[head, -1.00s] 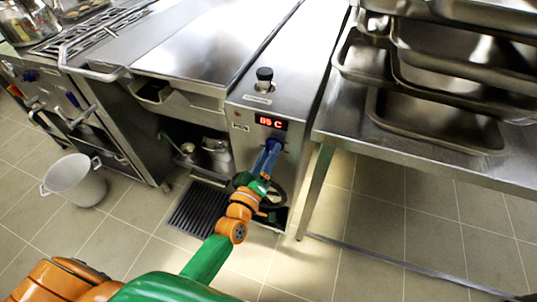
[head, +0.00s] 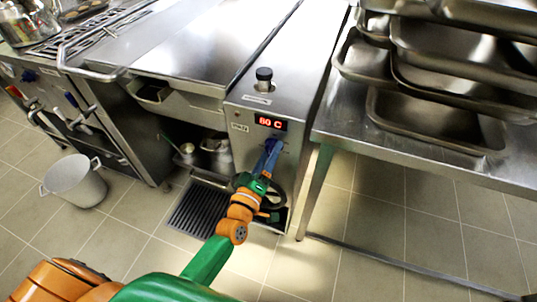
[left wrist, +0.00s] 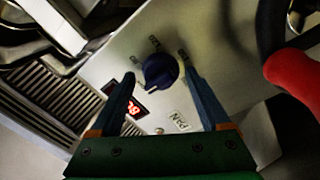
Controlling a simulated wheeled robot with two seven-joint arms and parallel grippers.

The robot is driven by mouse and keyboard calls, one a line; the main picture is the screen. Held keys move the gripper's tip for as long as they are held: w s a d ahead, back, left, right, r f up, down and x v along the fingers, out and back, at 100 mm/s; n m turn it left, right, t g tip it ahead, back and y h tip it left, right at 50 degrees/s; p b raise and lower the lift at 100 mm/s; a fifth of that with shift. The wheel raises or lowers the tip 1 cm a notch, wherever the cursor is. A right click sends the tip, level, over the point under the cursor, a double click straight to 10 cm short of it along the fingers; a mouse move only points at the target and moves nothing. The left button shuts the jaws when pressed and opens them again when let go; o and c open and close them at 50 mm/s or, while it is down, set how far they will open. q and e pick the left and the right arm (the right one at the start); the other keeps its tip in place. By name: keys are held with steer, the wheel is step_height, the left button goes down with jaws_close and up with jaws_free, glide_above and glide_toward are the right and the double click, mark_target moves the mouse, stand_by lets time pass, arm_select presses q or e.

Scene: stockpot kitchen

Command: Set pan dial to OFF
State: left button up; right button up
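The pan dial (left wrist: 160,70) is a dark blue round knob on the steel front panel, with small printed marks around it. A pale mark shows on its lower edge in the left wrist view; I cannot read its setting for certain. A PAN label (left wrist: 180,121) is beside it. My left gripper (left wrist: 159,74) is open, one finger on each side of the dial; I cannot tell whether either finger touches it. In the head view my left gripper (head: 270,150) covers the dial. The red display (head: 271,123) above reads 80 C. My right gripper is not in view.
A black-topped knob (head: 264,78) stands on the unit's top. A dark handwheel (head: 272,192), with a red grip (left wrist: 295,72) in the wrist view, is close to my gripper. A steel table with trays (head: 440,115) stands right; a pot (head: 75,180) is on the floor left.

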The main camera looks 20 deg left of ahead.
arm_select(q)
steer(key=s, duration=0.7)
steer(key=shift+a+f, duration=0.2)
steer(key=shift+a, duration=0.05)
